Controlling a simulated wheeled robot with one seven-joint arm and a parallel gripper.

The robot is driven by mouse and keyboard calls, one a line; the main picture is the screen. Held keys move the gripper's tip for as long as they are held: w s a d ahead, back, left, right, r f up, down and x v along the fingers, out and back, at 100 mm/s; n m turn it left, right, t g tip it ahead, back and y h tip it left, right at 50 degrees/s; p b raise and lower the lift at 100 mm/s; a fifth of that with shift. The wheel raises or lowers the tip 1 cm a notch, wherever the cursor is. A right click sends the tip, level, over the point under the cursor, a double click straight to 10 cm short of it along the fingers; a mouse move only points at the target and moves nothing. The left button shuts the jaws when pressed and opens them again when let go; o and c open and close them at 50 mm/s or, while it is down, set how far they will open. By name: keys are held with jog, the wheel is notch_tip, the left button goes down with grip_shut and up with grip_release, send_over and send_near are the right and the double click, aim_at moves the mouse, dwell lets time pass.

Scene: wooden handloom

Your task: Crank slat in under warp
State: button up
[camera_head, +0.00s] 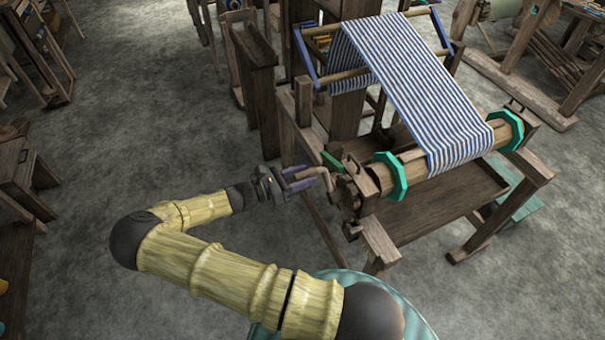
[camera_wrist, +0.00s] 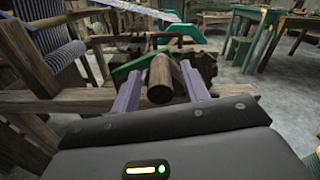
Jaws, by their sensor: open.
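The handloom stands right of centre in the head view, with a blue-and-white striped warp (camera_head: 415,85) running down to a wooden roller (camera_head: 412,168) with green octagonal flanges (camera_head: 390,176). A wooden crank (camera_head: 324,174) juts from the roller's left end. My gripper (camera_head: 308,178) is at the crank, its purple fingers apart. In the wrist view my gripper (camera_wrist: 160,92) is open with the round end of the crank handle (camera_wrist: 160,80) between the fingers; gaps show on both sides. The striped warp also shows at the upper left there (camera_wrist: 60,55). I cannot make out a separate slat under the warp.
The loom's wooden posts and side frame (camera_head: 304,100) stand just beyond my gripper. A wooden cabinet-like piece (camera_head: 252,75) stands behind it. A dark wooden bench (camera_head: 25,175) is at the far left. The grey floor left of the loom is clear.

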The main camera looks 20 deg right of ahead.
jog(key=shift+d, duration=0.2)
jog(key=shift+c, duration=0.3)
grip_shut()
jog(key=shift+w+a+r, duration=0.1)
jog(key=shift+s, duration=0.2)
